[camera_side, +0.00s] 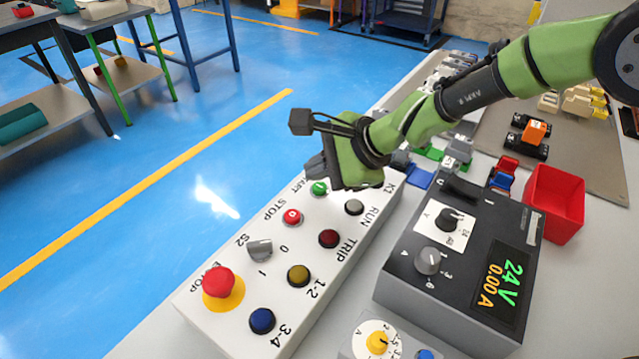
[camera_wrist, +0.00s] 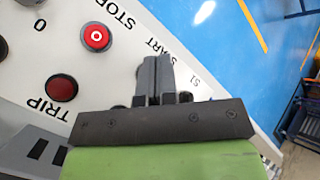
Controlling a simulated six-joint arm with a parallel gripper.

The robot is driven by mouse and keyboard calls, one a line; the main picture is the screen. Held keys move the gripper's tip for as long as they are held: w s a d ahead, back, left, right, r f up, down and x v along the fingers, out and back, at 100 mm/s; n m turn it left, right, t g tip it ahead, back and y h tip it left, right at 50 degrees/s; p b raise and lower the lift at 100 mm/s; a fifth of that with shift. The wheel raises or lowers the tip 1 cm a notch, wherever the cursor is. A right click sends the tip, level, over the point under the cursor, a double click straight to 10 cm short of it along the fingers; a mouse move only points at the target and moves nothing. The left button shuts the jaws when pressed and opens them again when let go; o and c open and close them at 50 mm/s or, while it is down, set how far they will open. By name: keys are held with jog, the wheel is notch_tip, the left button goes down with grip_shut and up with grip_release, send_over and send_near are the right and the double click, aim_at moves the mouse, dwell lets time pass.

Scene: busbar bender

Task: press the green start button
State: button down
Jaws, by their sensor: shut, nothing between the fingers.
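The green start button (camera_side: 318,188) is on the white control box (camera_side: 215,312), beside the START label, at the box's far end in the side view. My gripper (camera_side: 318,168) is shut and empty, with its fingertips over or just beside that button. In the wrist view my shut fingers (camera_wrist: 157,62) point at the START label, and the green button is hidden behind them. I cannot tell whether the fingertips touch the button.
The red stop button (camera_side: 292,217) is close to the start button. The box also holds a dark red TRIP lamp (camera_side: 329,238), a selector switch (camera_side: 260,249) and a red emergency stop (camera_side: 219,281). A grey power supply (camera_side: 455,265) and red bin (camera_side: 554,204) stand to the right.

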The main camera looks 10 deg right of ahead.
aim_at(320, 189)
jog(key=shift+f, duration=0.15)
jog(key=shift+f, duration=0.25)
jog(key=shift+f, duration=0.4)
dwell(0.8)
jog(key=shift+r, duration=0.85)
jog(key=shift+r, duration=2.45)
